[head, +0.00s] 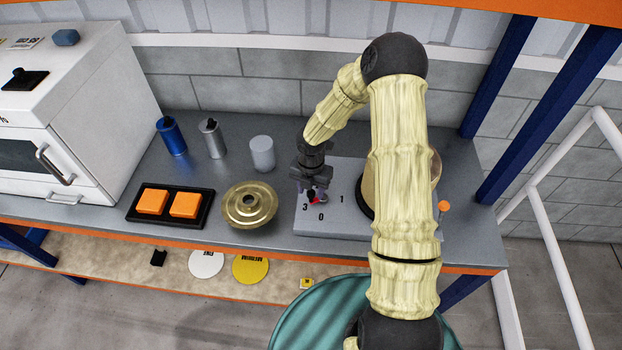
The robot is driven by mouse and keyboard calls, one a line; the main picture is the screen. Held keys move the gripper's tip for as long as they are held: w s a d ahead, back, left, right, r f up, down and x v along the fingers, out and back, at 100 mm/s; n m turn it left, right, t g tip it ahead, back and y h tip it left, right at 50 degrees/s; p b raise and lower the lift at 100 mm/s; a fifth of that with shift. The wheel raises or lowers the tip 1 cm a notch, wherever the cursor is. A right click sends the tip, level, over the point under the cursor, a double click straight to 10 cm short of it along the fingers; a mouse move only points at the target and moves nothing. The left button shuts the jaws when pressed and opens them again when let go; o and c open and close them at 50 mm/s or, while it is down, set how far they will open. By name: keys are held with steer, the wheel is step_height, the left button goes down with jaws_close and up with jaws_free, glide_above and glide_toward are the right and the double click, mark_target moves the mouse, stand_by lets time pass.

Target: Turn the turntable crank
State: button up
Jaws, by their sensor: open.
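The turntable's grey base (312,224) sits on the bench, with the digits 3, 0 and 1 on its top. A round tan part (433,165) with a dark rim stands on it, mostly hidden behind my arm. An orange ball (444,207) shows at the base's right end and looks like the crank's knob; the rest of the crank is hidden. My gripper (312,188) is open and points down over the base's left part. A small red and purplish piece (312,197) shows right under the fingers. I cannot tell whether they touch it.
A brass spool (249,204) lies just left of the base. Farther left are two orange blocks in a black tray (135,212), a blue cylinder (171,136), a grey cylinder (212,138), a pale cup (262,153) and a white oven (85,110). A blue post (545,115) stands right.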

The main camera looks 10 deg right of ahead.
step_height(320, 180, up, 17)
steer(key=b, duration=0.2)
stand_by(0.3)
stand_by(0.4)
steer(key=s+d+m+t+b, duration=0.1)
steer(key=s+m+b, duration=0.1)
steer(key=s+m, duration=0.6)
steer(key=s+d+f+m+t+b, duration=0.1)
steer(key=s+m, duration=0.7)
steer(key=m, duration=1.3)
steer(key=shift+s+d+f+t+b, duration=0.2)
steer(key=shift+s+d+t+b, duration=0.1)
steer(key=shift+s+d+b, duration=0.1)
